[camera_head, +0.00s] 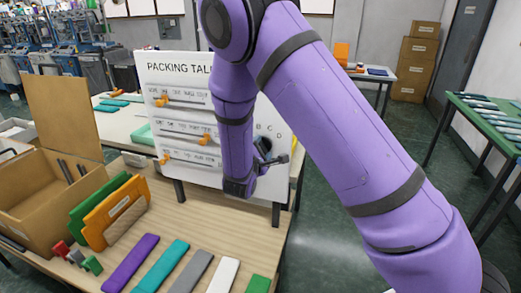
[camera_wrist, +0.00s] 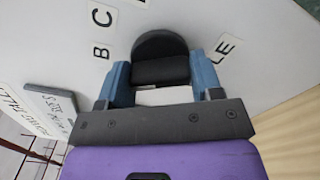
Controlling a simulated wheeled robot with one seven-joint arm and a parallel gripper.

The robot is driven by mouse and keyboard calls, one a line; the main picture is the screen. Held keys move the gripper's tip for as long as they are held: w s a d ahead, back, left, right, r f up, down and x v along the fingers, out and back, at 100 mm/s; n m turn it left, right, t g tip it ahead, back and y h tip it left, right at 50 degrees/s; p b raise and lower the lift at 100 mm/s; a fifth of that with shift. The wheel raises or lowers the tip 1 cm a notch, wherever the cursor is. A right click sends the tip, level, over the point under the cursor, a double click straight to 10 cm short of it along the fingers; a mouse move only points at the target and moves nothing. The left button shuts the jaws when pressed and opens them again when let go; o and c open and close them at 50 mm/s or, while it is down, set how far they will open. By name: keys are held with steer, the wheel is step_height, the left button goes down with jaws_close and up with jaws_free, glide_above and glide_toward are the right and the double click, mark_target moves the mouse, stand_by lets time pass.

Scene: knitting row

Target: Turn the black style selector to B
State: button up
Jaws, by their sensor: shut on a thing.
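The black style selector (camera_wrist: 160,58) is a round-topped knob on the white board, in the upper middle of the wrist view. My gripper (camera_wrist: 162,80) has its two blue fingers on either side of the knob and is shut on it. A label ending in "LE" is partly covered by my right finger. Which letter the knob points to cannot be told. In the head view my gripper (camera_head: 268,157) is at the board's right side, largely behind my arm.
The white packing tally board (camera_head: 170,66) has several orange sliders and stands on a wooden table (camera_head: 150,225). An open cardboard box (camera_head: 30,205), colored folders (camera_head: 115,208) and several colored strips (camera_head: 130,262) lie in front and left. A green table (camera_head: 490,120) stands at right.

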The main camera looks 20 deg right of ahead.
steer(key=shift+m, duration=1.2)
steer(key=o, duration=0.9)
steer(key=v, duration=1.1)
